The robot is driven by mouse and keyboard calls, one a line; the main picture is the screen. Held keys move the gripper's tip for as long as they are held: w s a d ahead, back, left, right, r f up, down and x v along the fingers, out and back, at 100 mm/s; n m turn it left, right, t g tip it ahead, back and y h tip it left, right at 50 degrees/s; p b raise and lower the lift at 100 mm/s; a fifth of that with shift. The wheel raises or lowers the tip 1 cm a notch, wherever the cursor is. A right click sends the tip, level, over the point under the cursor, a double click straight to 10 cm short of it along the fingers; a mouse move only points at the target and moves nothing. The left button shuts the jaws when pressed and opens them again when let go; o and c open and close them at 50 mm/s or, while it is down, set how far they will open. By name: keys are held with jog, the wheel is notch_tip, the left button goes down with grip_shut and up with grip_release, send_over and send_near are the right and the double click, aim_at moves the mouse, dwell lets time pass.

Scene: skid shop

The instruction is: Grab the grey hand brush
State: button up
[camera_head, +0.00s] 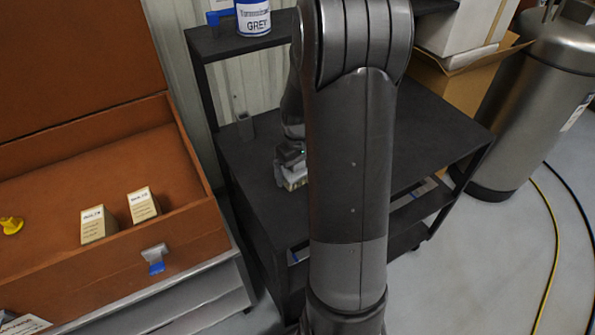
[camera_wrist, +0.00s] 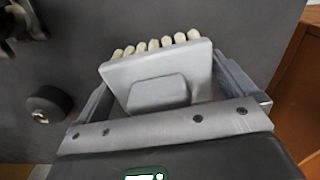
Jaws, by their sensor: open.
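The grey hand brush (camera_wrist: 155,72) has a light grey body and a row of cream bristle tufts. In the wrist view it lies between the two fingers of my gripper (camera_wrist: 165,78), its bristles pointing away from the palm. The jaws are open around it; whether a finger touches it I cannot tell. In the head view my gripper (camera_head: 290,158) is low over the dark cart's top, and a pale part of the brush (camera_head: 294,182) shows just below it. My arm hides much of the area to the right.
The dark cart (camera_head: 245,165) has a raised back shelf with a blue-and-white tin (camera_head: 253,18). A small grey holder (camera_head: 245,126) stands behind my gripper. An open brown case (camera_head: 180,235) with two small boxes is at left. A metal tank (camera_head: 530,110) stands at right.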

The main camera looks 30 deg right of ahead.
jog(key=shift+f, duration=0.25)
jog(key=shift+c, duration=0.4)
jog(key=c, duration=0.6)
